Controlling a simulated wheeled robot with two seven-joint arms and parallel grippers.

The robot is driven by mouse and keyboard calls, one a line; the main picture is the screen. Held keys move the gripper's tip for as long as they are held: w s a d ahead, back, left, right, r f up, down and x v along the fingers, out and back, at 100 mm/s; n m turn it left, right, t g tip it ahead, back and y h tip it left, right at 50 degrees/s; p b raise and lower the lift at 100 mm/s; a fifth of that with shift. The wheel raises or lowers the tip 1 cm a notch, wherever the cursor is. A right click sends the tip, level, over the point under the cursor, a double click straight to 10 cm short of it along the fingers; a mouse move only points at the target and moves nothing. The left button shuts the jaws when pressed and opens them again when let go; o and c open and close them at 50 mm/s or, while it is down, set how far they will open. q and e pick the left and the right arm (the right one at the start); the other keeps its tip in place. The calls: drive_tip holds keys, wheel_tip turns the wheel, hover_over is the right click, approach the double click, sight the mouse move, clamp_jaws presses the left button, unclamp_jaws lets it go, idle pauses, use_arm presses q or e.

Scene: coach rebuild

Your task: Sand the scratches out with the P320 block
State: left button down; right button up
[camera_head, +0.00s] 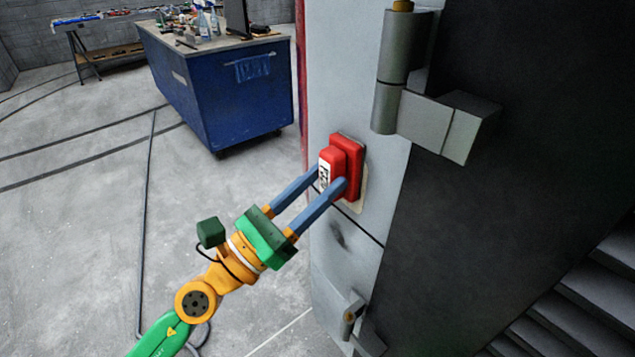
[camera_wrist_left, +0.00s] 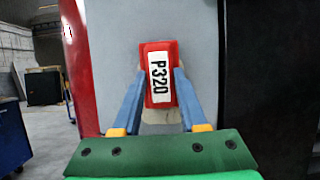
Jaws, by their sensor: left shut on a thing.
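The red P320 sanding block (camera_head: 350,155) is against the light grey panel (camera_head: 343,50), left of the hinge. A beige patch (camera_head: 358,203) shows on the panel around the block's lower right edge. The block hides the surface behind it, and I cannot make out scratches there. A dark smudge (camera_head: 338,236) marks the panel below the block. My right gripper is not in view.
A large grey hinge (camera_head: 402,75) juts out right of the block, and a smaller one (camera_head: 350,318) sits lower. A dark panel (camera_head: 500,190) and steps (camera_head: 590,305) are at right. A blue workbench (camera_head: 235,95) stands behind. A cable (camera_head: 146,200) crosses the open floor.

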sight(324, 160)
use_arm(q)
drive_tip(key=shift+f+b, duration=3.7)
drive_tip(key=shift+f, duration=0.55)
wheel_tip(324, 160, up, 12)
drive_tip(key=p, duration=1.1)
drive_tip(key=shift+w+a+p, duration=0.1)
drive_tip(key=shift+p, duration=0.3)
wheel_tip(324, 160, down, 12)
drive_tip(key=b, duration=1.1)
drive_tip(key=shift+r, duration=0.2)
drive_tip(key=s+a+b, duration=0.1)
drive_tip(key=a, duration=0.1)
drive_tip(key=s+a, duration=0.2)
drive_tip(key=shift+s+a+b, duration=0.2)
drive_tip(key=shift+a+b, duration=0.15)
